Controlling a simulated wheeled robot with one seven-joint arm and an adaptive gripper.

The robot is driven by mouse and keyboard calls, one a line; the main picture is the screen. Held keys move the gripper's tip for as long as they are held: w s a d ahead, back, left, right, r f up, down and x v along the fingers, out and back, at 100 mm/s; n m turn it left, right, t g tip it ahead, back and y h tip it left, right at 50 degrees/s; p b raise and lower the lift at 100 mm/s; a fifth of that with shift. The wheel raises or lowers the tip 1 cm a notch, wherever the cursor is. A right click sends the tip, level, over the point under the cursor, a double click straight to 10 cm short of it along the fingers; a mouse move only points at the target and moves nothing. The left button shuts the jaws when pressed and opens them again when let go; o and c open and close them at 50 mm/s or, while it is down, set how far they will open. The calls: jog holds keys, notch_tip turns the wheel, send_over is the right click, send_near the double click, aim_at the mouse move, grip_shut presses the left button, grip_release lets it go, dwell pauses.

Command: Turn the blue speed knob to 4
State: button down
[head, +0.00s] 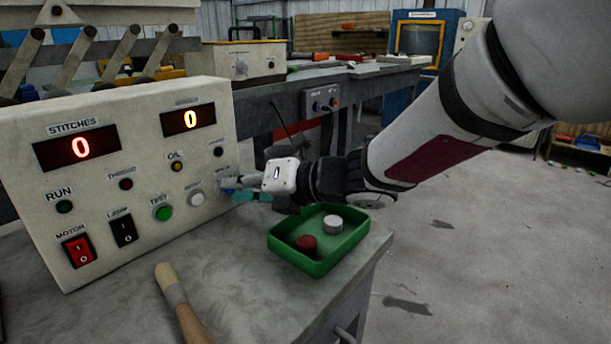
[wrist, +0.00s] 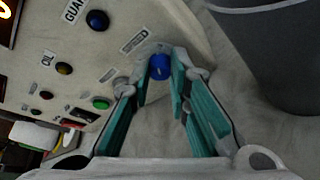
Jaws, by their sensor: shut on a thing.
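The blue speed knob (wrist: 159,67) sits on the cream control panel (wrist: 193,32), under a small label in the wrist view. A short pale mark shows on its face; the dial numbers are too small to read. My gripper (wrist: 161,78) has its teal fingers on either side of the knob, shut on it. In the head view my gripper (head: 229,184) reaches the right end of the panel (head: 140,150) from the right, and its fingers hide the knob. Both red displays (head: 80,148) (head: 188,120) read 0.
The green test button (head: 162,213) and a pale round button (head: 196,198) lie close left of my gripper. A green tray (head: 318,262) with a red and a grey round piece stands below my wrist. A wooden-handled tool (head: 180,300) lies on the bench in front.

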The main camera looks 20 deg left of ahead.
jog(key=shift+w+f+m+g+y, duration=0.1)
jog(key=shift+m+g+y, duration=0.2)
jog(key=shift+m, duration=0.3)
jog(key=c, duration=1.5)
grip_release()
jog(key=shift+d, duration=0.1)
jog(key=v, duration=1.2)
